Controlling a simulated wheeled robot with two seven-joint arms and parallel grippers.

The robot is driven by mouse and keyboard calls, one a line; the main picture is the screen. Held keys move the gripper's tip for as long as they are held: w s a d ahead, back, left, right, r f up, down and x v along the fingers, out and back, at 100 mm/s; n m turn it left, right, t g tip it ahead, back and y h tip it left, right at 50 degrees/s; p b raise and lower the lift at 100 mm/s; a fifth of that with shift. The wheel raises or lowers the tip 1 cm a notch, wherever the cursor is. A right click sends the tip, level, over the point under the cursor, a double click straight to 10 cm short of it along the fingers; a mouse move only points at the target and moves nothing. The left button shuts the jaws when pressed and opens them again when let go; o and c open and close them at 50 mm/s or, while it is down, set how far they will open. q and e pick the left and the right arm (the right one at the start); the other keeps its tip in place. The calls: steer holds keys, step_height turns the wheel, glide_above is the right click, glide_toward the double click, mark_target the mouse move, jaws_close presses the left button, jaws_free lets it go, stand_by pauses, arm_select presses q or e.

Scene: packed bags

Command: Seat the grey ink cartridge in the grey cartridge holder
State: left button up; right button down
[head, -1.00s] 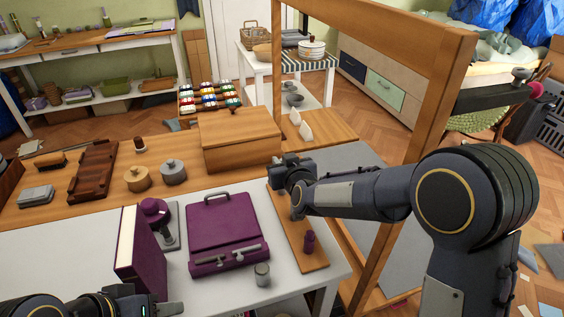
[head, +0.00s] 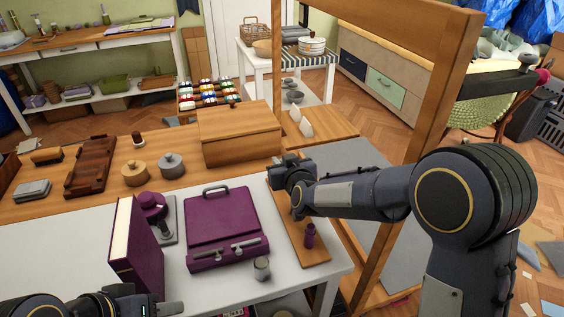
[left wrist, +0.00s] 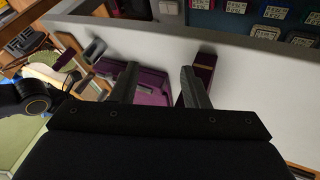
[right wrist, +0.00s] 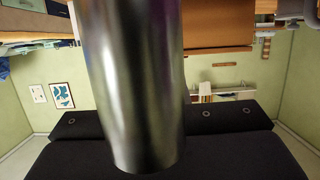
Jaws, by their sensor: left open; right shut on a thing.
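My right gripper (head: 290,178) is over the far part of a narrow wooden board on the white table. It is shut on a shiny grey cylinder (right wrist: 130,90), apparently the grey ink cartridge, which fills the middle of the right wrist view. In the head view the gripper and arm mostly hide this cylinder. A small grey cup-like cylinder (head: 262,268) stands by the purple case's front right corner; I cannot tell whether it is the cartridge holder. My left gripper (head: 172,308) is open and empty at the lower left; its fingers also show in the left wrist view (left wrist: 158,88).
The wooden board (head: 312,257) carries a purple cylinder (head: 310,236). A purple case (head: 222,225), a purple book (head: 135,245) and a purple-topped stand (head: 154,208) occupy the white table (head: 60,250). A tall wooden frame (head: 440,90) rises beside my right arm.

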steer(key=shift+f+b, duration=0.6)
steer(key=shift+f, duration=0.1)
steer(key=c, duration=1.3)
jaws_free()
steer(key=r, duration=0.3)
steer(key=r+p, duration=0.1)
steer(key=shift+s+r, duration=0.25)
steer(key=shift+s, duration=0.1)
steer(key=s+r+p, duration=0.2)
steer(key=s+r, duration=0.1)
steer(key=s, duration=0.1)
steer(key=s+r+p, duration=0.1)
steer(key=s+r, duration=0.1)
steer(key=s, duration=0.3)
steer(key=s+r+p, duration=0.2)
steer(key=s+r, duration=0.1)
steer(key=s, duration=0.1)
steer(key=shift+s+r+p, duration=0.15)
steer(key=shift+r+p, duration=0.15)
